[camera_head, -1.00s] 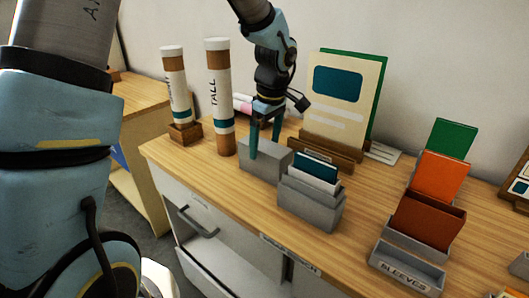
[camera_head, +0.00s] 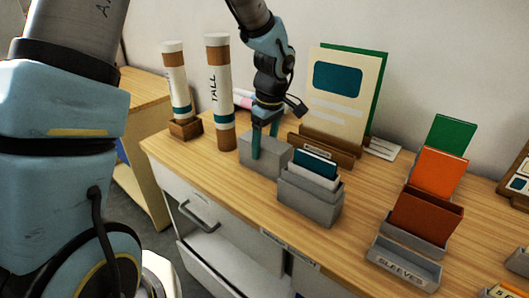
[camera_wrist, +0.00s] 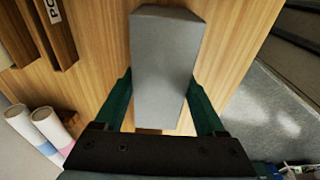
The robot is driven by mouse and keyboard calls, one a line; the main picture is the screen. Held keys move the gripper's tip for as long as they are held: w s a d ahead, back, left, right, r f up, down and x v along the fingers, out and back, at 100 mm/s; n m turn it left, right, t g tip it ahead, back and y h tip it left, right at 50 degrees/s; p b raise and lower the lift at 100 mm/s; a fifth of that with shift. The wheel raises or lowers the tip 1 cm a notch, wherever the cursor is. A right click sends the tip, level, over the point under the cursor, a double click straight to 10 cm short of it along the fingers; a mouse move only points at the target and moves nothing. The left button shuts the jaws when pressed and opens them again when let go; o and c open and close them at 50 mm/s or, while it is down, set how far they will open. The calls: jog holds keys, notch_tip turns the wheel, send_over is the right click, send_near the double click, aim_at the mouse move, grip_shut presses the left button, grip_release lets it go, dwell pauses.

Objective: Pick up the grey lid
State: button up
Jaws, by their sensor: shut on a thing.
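The grey lid (camera_head: 258,172) is a plain grey block-like piece on the wooden table, just left of the grey card box. It also shows in the wrist view (camera_wrist: 165,60), lengthwise between the two dark green fingers. My gripper (camera_head: 265,142) points down over it, with one finger against its near side; the other finger is partly hidden. In the wrist view my gripper (camera_wrist: 160,95) is shut on the lid, one finger on each side. The lid appears to be resting on the table.
A grey box with cards (camera_head: 309,201) stands close to the right of the lid. The TALL tube (camera_head: 221,95) stands close on the left, with a shorter tube (camera_head: 177,85) beyond. A wooden stand with a cream board (camera_head: 338,100) is behind. A SLEEVES box (camera_head: 403,265) is farther right.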

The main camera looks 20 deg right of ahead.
jog(key=c, duration=0.3)
